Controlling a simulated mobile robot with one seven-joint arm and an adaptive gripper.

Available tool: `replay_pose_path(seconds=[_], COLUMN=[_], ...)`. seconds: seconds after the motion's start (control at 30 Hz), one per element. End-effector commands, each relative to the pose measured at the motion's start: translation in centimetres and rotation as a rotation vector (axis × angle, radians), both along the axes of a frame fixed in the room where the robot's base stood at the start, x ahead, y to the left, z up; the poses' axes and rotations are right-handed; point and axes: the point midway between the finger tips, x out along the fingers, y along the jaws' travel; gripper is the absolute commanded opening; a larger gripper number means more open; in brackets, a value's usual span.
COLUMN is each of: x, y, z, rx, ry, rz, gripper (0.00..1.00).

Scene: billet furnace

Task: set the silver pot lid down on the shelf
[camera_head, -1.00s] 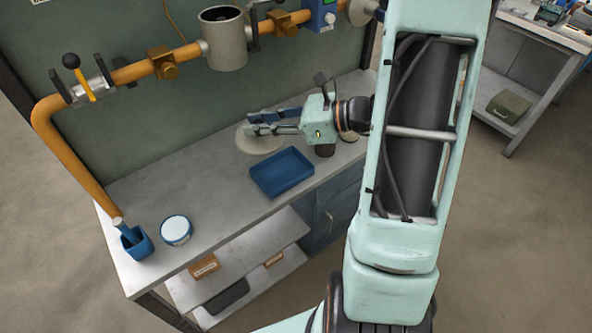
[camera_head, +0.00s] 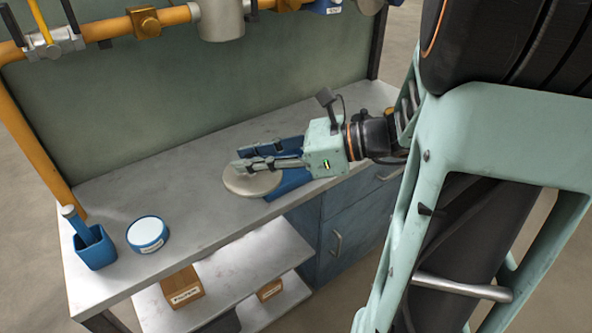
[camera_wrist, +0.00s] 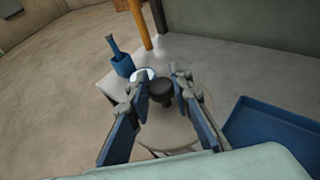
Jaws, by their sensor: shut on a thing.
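The silver pot lid (camera_head: 250,184) is a pale round disc at the front edge of the bench top, partly in front of the blue tray. My gripper (camera_head: 245,163) is over it, shut on the lid's dark knob, which shows between the fingers in the wrist view (camera_wrist: 162,90). The lid's disc (camera_wrist: 180,133) spreads below the fingers there. I cannot tell how far it is above the bench. The shelf (camera_head: 240,259) is the pale board under the bench top, lower than the lid; its back part is hidden.
The blue tray (camera_head: 290,182) lies beside the lid. A blue-rimmed round tin (camera_head: 148,234) and a blue holder (camera_head: 95,249) stand left. Blue drawers (camera_head: 350,235) bound the shelf's right.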

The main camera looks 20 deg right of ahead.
Motion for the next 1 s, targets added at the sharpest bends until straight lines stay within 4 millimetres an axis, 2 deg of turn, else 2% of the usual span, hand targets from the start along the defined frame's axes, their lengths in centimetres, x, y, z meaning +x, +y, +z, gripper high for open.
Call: replay_pose_path(seconds=[0.27,0.63,0.8,1.0], x=[0.3,5.8,7.5,8.4], y=[0.7,7.3,9.1,10.1], z=[-0.6,-4.8,-7.9,-9.2], rx=[0.0,0.002,0.003,0.001], ry=[0.0,0.001,0.002,0.0], rz=[0.004,0.007,0.004,0.002], gripper=[0.0,0.0,0.0,0.0])
